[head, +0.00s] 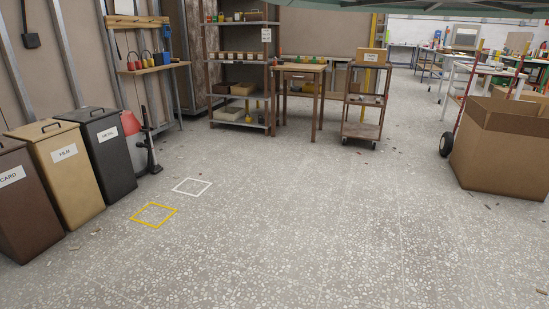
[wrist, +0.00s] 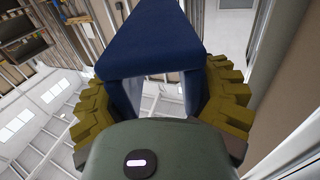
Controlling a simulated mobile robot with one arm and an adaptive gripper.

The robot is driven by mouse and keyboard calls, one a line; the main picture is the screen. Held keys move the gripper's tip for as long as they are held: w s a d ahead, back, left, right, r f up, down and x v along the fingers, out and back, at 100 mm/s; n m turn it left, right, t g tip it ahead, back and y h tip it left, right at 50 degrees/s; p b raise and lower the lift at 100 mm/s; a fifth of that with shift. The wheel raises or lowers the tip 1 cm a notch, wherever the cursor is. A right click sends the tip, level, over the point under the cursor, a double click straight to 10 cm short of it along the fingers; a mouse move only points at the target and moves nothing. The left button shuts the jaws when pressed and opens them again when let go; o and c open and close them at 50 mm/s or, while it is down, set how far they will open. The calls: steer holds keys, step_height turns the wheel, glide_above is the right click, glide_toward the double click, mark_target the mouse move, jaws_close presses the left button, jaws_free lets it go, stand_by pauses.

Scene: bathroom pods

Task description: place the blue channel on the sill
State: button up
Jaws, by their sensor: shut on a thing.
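The blue channel (wrist: 155,40) is in my gripper (wrist: 163,95) in the wrist view. It is a dark blue piece with a hollow, open end facing the camera. The ridged yellow fingers press on its left and right sides. The channel stretches away from the gripper toward the top of the picture. My gripper and the channel do not show in the head view. I cannot make out a sill for certain in either view.
In the head view, labelled bins (head: 66,170) stand at the left and a large cardboard box (head: 503,150) at the right. A shelf rack (head: 240,75), a small wooden table (head: 300,80) and a trolley (head: 364,100) stand at the back. The middle floor is mostly clear.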

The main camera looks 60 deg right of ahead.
steer(key=s+a+f+b, duration=0.1)
steer(key=a+f, duration=0.4)
steer(key=f, duration=0.2)
steer(key=shift+b, duration=0.3)
steer(key=shift+f, duration=0.15)
steer(key=o, duration=1)
steer(key=shift+o, duration=0.2)
